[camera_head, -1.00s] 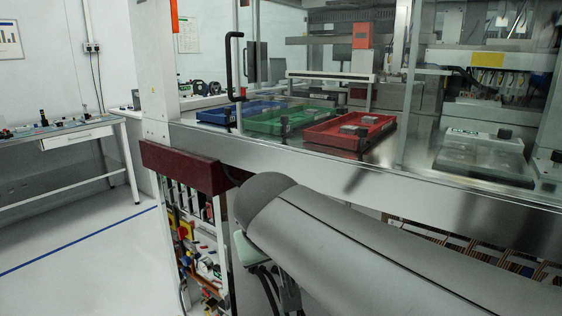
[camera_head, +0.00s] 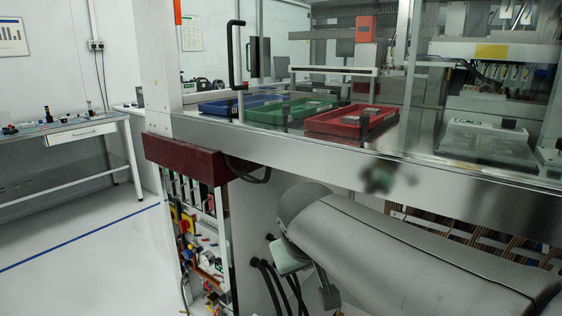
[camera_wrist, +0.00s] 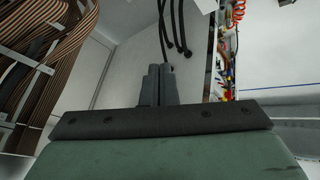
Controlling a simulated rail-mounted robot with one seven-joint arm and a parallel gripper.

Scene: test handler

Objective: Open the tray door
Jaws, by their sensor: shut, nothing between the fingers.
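The tray door appears as a clear panel across the cabinet front, with a tall black handle (camera_head: 237,55) at its left side. Behind the glass lie a blue tray (camera_head: 222,110), a green tray (camera_head: 270,116) and a red tray (camera_head: 340,136). I cannot tell from the glass alone whether the door is fully closed. My gripper (camera_wrist: 158,69) shows in the wrist view with its two dark fingers together and empty. In the head view my arm is low, below the counter edge and to the right of the handle, well apart from it. My fingertips are hidden there.
A steel counter edge (camera_head: 400,162) runs between my arm and the trays. A dark red block (camera_head: 185,158) juts out under its left end. Black hoses (camera_wrist: 176,30) hang ahead of my fingers in the wrist view. Open floor (camera_head: 80,250) lies to the left.

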